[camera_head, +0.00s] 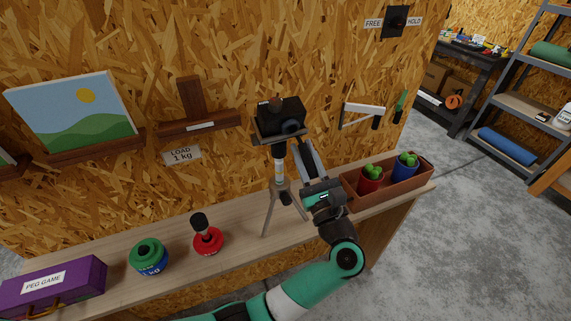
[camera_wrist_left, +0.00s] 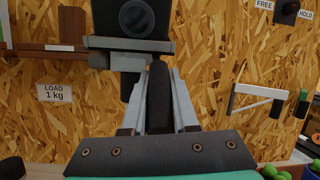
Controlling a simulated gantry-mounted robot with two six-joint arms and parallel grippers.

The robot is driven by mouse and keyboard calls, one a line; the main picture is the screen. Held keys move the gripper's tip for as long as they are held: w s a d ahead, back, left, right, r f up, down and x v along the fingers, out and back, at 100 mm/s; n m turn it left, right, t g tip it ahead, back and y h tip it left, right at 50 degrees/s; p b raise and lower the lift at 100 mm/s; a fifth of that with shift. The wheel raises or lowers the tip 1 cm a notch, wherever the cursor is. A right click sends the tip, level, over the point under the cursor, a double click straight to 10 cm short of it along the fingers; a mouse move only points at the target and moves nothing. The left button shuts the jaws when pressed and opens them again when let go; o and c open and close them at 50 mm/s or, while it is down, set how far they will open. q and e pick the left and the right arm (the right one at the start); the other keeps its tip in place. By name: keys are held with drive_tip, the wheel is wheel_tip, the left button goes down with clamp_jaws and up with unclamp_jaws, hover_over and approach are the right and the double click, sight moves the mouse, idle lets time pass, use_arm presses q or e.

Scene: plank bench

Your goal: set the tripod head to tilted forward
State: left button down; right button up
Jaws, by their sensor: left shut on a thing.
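A tripod (camera_head: 278,195) stands on the plank bench with a black camera (camera_head: 279,115) on its head (camera_head: 277,140). The camera looks about level in the head view, with its lens toward me. In the left wrist view the camera (camera_wrist_left: 137,20) is at the top, above the grey fingers. My left gripper (camera_head: 303,150) reaches up just right of the tripod column. In the wrist view its fingers (camera_wrist_left: 158,80) are shut on a dark upright handle (camera_wrist_left: 159,100) below the camera. The handle's lower end is hidden behind the gripper body. My right gripper is not in view.
A brown tray (camera_head: 420,182) with red and blue cups stands right of the tripod. The chipboard wall (camera_head: 230,60) is close behind, with a shelf (camera_head: 200,124).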

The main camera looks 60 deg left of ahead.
sight(316, 181)
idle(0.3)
use_arm(q)
drive_tip(key=c, duration=0.7)
unclamp_jaws()
drive_tip(key=shift+d, duration=0.1)
drive_tip(key=v, duration=1.1)
drive_tip(key=shift+s+d+f+b, duration=0.1)
drive_tip(key=shift+d+f+b, duration=0.1)
drive_tip(key=shift+b, duration=0.2)
drive_tip(key=shift+r, duration=0.1)
